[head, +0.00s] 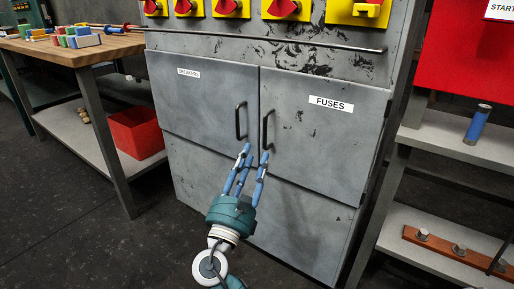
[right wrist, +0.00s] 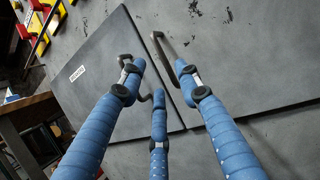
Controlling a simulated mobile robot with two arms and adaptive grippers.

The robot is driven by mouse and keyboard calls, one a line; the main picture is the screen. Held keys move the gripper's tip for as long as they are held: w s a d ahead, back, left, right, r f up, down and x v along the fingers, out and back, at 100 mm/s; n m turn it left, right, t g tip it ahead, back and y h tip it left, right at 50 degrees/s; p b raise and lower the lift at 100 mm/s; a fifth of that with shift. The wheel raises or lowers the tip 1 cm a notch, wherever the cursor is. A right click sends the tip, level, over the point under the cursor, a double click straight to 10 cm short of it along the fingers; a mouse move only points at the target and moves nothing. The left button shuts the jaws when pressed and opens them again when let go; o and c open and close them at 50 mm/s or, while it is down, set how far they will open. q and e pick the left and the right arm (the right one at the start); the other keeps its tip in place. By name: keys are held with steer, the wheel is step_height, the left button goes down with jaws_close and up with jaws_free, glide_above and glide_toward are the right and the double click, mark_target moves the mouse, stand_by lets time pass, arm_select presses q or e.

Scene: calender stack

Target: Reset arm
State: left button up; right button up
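My right gripper (head: 254,156) has blue fingers spread apart in front of the grey cabinet (head: 225,85), with its fingertips near the two door handles. The left door, labelled "BREAKERS" (head: 189,73), has a dark handle (head: 239,121). The right door, labelled "FUSES" (head: 331,103), has a dark handle (head: 265,130). Both doors look shut. The right wrist view shows the open fingers (right wrist: 160,76) close to both handles, with nothing clearly gripped; whether a fingertip touches a handle I cannot tell. My left gripper is not in view.
Red switches on yellow plates (head: 288,9) line the cabinet top above a metal rail (head: 270,42). A wooden workbench (head: 75,53) with coloured blocks stands left, with a red bin (head: 136,133) below. Right shelves hold a blue cylinder (head: 477,124) and a wooden strip (head: 452,250). Dark floor lies in front.

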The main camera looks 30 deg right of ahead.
steer(key=shift+s+a+f, duration=0.1)
steer(key=shift+s+a, duration=0.05)
steer(key=shift+a, duration=0.05)
stand_by(0.4)
